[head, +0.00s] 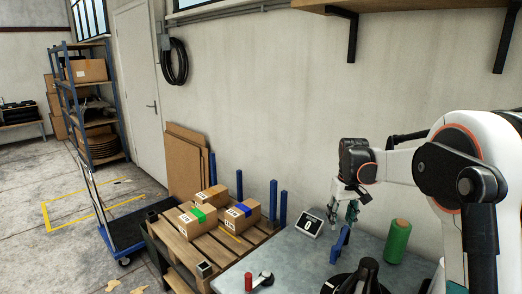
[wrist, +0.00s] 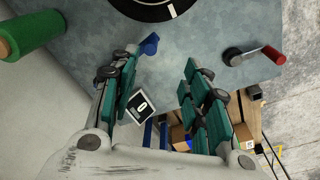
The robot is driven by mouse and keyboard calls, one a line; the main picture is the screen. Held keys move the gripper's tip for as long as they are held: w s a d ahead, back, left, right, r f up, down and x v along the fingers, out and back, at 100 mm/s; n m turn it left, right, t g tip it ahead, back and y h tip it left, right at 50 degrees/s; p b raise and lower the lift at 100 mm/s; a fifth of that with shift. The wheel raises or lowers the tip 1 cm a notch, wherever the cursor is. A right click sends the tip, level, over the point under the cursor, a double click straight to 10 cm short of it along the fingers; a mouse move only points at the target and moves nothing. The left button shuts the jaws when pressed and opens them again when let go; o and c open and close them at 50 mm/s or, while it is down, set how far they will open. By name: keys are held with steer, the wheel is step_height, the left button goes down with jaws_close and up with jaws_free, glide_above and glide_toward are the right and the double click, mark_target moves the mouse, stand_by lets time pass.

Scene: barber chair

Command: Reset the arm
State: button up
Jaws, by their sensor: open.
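My arm reaches in from the right in the head view, with my gripper (head: 345,213) hanging over the grey-blue table (head: 285,262). In the wrist view my gripper (wrist: 160,60) shows two teal fingers spread well apart, with nothing held between them. A blue upright piece (head: 340,244) stands just below my gripper in the head view. A blue piece (wrist: 150,44) shows beside the left fingertip in the wrist view; I cannot tell whether they touch.
A green spool (head: 397,241) stands right of my gripper. A small display (head: 309,224) reading 0, a red-handled crank (head: 258,283) and a black round fixture (head: 357,278) are on the table. A pallet (head: 192,247) with boxes, a blue cart (head: 125,228) and shelves (head: 91,100) lie left.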

steer(key=s+a+r+t, duration=0.2)
steer(key=s+r, duration=0.3)
steer(key=s, duration=0.4)
steer(key=s+a+r+t, duration=0.1)
steer(key=s+a+r, duration=0.2)
steer(key=s+r, duration=0.5)
steer(key=s+a+f+t, duration=0.1)
steer(key=s+f, duration=0.2)
steer(key=s, duration=0.6)
steer(key=s+a+f+m+t, duration=0.1)
steer(key=s+f+t, duration=0.1)
steer(key=s, duration=0.8)
steer(key=shift+a+f, duration=0.3)
steer(key=shift+f, duration=0.55)
